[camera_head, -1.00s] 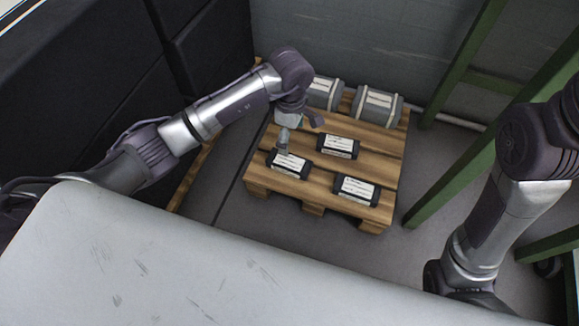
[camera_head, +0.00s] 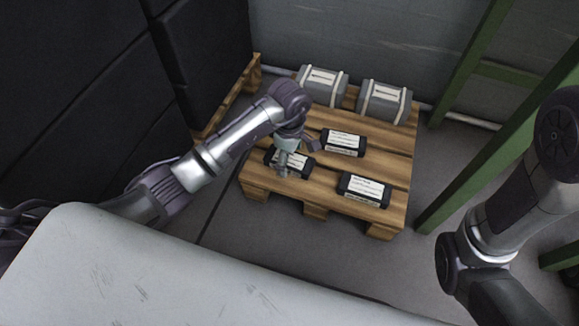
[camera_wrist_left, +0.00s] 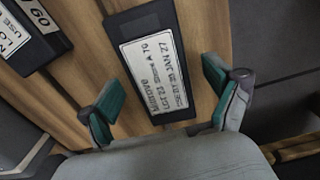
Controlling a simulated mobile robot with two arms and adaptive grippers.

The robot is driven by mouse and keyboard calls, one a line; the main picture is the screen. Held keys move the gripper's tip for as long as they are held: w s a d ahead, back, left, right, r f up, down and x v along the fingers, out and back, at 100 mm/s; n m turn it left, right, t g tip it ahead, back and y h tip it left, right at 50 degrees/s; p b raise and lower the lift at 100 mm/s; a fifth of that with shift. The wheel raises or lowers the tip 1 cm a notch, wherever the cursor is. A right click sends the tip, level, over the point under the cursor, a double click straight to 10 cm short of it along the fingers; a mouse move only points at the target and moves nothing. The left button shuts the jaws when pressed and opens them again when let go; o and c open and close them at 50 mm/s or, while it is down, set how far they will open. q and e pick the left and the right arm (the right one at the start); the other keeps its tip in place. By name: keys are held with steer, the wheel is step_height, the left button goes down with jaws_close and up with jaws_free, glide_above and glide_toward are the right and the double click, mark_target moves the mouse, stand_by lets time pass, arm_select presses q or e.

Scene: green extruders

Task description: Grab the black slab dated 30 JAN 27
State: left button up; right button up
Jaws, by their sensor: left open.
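Three black slabs with white labels lie on a wooden pallet (camera_head: 262,180). The front-left slab (camera_head: 300,161) is partly hidden by my left gripper (camera_head: 284,168). Another slab (camera_head: 343,142) lies behind it and a third (camera_head: 364,190) at the front right. My right gripper is not in view.
Two grey strapped cases (camera_head: 322,85) (camera_head: 384,101) stand at the back of the pallet. Green posts (camera_head: 480,165) rise at the right. A stack of black boxes (camera_head: 205,60) stands at the left. Another slab (camera_wrist_left: 35,40) lies close by at left in the wrist view.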

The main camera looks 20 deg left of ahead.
arm_select(q)
steer(key=shift+f, duration=0.25)
steer(key=shift+c, duration=0.3)
steer(key=c, duration=1.4)
